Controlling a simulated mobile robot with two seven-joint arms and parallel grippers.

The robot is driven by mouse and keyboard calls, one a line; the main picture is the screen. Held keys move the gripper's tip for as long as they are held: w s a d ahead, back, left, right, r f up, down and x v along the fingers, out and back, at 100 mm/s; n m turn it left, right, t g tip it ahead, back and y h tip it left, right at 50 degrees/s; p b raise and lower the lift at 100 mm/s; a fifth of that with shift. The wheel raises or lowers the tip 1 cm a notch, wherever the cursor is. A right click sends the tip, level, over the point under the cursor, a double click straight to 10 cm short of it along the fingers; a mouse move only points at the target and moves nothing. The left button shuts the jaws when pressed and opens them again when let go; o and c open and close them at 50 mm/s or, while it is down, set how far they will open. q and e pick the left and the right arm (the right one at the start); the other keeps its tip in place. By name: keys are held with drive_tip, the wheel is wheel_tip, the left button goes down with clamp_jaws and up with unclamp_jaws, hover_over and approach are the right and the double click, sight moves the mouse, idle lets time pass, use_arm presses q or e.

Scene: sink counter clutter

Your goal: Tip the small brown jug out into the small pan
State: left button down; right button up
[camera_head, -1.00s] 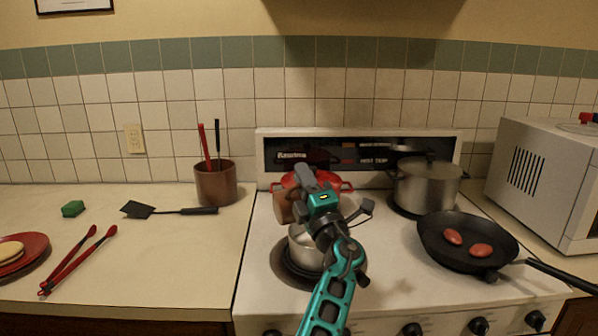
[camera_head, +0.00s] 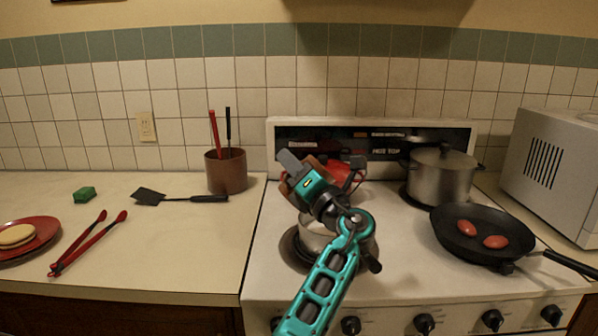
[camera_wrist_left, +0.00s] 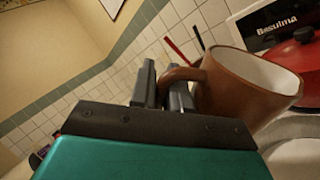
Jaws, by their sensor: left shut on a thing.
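The small brown jug (camera_wrist_left: 237,95) has a pale inside. In the left wrist view its handle (camera_wrist_left: 186,75) lies at the fingers of my left gripper (camera_wrist_left: 165,90), which is shut on it. The jug looks tilted, mouth toward the right; its contents cannot be seen. In the head view my left gripper (camera_head: 292,168) hides most of the jug. The small pan (camera_head: 312,238), silver, sits on the front left burner, below the gripper and partly covered by my arm. A pale curved surface at the lower right of the wrist view may be the pan. My right gripper is not in view.
A red pot (camera_head: 345,172) stands behind the gripper. A tall steel pot (camera_head: 440,178) and a black frying pan (camera_head: 462,245) with two red pieces are to the right. A utensil crock (camera_head: 226,172), spatula (camera_head: 150,196) and red tongs (camera_head: 88,245) lie left.

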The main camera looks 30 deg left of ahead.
sight(289, 194)
use_arm(q)
drive_tip(key=n+b, duration=0.1)
drive_tip(key=b, duration=0.1)
drive_tip(key=shift+s+a+f+n+g+b, duration=0.15)
drive_tip(key=shift+s+f+n+g+b, duration=0.15)
drive_tip(key=shift+f+n+g, duration=0.1)
drive_tip(key=shift+a+n+g+p, duration=0.15)
drive_tip(key=shift+n+g+p, duration=0.4)
drive_tip(key=shift+n, duration=0.35)
wheel_tip(289, 194, down, 5)
drive_tip(key=n+h, duration=0.1)
drive_tip(key=n, duration=0.2)
drive_tip(key=n+g+h+b, duration=0.1)
drive_tip(key=n, duration=0.2)
drive_tip(key=shift+g, duration=0.25)
drive_tip(key=shift+w+f+n+h, duration=0.1)
drive_tip(key=shift+f+n+h, duration=0.3)
drive_tip(key=shift+f+n, duration=0.2)
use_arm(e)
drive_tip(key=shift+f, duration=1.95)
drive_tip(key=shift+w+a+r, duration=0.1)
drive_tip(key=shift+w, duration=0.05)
